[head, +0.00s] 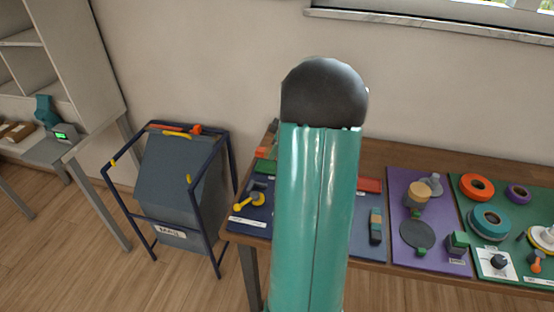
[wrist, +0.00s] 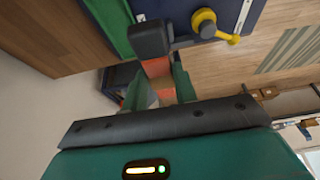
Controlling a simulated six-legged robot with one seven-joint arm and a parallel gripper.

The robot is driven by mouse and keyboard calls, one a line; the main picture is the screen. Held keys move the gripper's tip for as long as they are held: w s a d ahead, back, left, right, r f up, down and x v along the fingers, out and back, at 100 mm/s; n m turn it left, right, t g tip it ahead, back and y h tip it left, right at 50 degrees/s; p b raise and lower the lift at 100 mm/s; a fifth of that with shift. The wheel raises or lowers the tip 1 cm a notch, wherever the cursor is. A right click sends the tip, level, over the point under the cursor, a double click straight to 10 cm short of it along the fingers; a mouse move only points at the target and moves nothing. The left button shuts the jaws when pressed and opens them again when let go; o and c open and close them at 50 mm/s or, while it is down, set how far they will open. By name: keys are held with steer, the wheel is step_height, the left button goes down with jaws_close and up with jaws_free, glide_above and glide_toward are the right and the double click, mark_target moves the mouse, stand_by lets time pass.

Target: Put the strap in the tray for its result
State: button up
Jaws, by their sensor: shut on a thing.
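In the wrist view, my gripper (wrist: 160,88) has its green fingers shut on an orange-red piece with a dark block at its far end, which I take to be the strap (wrist: 157,68). The dark end stands out beyond the fingertips, beside a green strip and a dark blue panel. In the head view, my teal arm hides the gripper and part of the table. A small dark piece and an orange-red piece (head: 262,152) show just left of the arm, but I cannot tell whether they are the held strap. I cannot tell which item is the result tray.
A wooden table (head: 375,160) carries a purple mat (head: 432,262) and a green mat (head: 508,205) with spools and small parts. A yellow-ended tool (head: 250,200) lies on the blue panel; it also shows in the wrist view (wrist: 207,22). A blue-framed bin (head: 180,190) stands left.

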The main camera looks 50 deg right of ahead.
steer(key=w+d+f, duration=0.1)
steer(key=d+f, duration=0.1)
steer(key=w+d+f, duration=0.1)
steer(key=f, duration=0.1)
steer(key=w+d+f, duration=0.1)
steer(key=d+f, duration=0.1)
steer(key=f, duration=0.1)
steer(key=shift+w+d, duration=0.35)
steer(key=shift+f, duration=1.4)
steer(key=shift+f, duration=0.4)
steer(key=shift+f, duration=0.2)
steer(key=o, duration=1.1)
steer(key=shift+c, duration=0.2)
